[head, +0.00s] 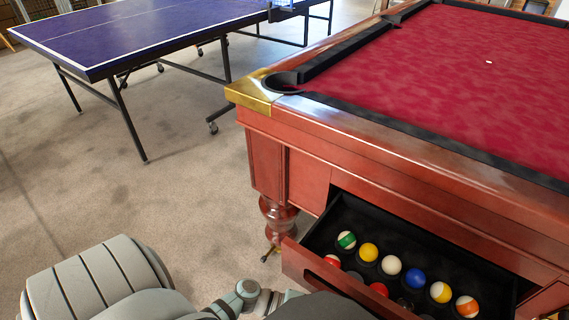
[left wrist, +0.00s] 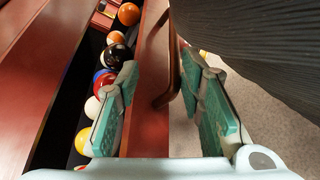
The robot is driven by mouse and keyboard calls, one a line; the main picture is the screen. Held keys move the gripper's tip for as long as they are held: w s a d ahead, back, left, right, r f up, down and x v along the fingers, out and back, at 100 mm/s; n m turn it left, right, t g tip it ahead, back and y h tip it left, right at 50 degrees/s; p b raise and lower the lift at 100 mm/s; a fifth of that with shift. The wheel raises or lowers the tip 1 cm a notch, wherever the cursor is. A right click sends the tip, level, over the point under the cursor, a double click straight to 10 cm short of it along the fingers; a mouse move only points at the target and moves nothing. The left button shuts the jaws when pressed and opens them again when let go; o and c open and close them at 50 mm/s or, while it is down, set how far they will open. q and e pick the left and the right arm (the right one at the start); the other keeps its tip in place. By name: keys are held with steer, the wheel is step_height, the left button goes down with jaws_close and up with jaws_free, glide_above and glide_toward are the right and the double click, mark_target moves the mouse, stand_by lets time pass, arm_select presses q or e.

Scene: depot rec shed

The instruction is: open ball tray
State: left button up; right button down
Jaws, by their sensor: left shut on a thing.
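The ball tray (head: 512,292) is a black-lined drawer in the end of the red wooden pool table, and it stands pulled out. My right gripper is not in view.
The pool table (head: 430,150) fills the right, with a brass-cornered pocket (head: 285,82) above the tray. A turned leg (head: 279,218) stands left of the tray. A blue table-tennis table (head: 150,30) is at the back left. Grey carpet (head: 180,210) between them is clear.

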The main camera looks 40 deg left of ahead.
arm_select(q)
steer(key=p+v, duration=0.1)
steer(key=v, duration=1.5)
steer(key=shift+w+a, duration=0.15)
steer(key=shift+a, duration=0.1)
steer(key=shift+r, duration=0.15)
steer(key=shift+w, duration=0.1)
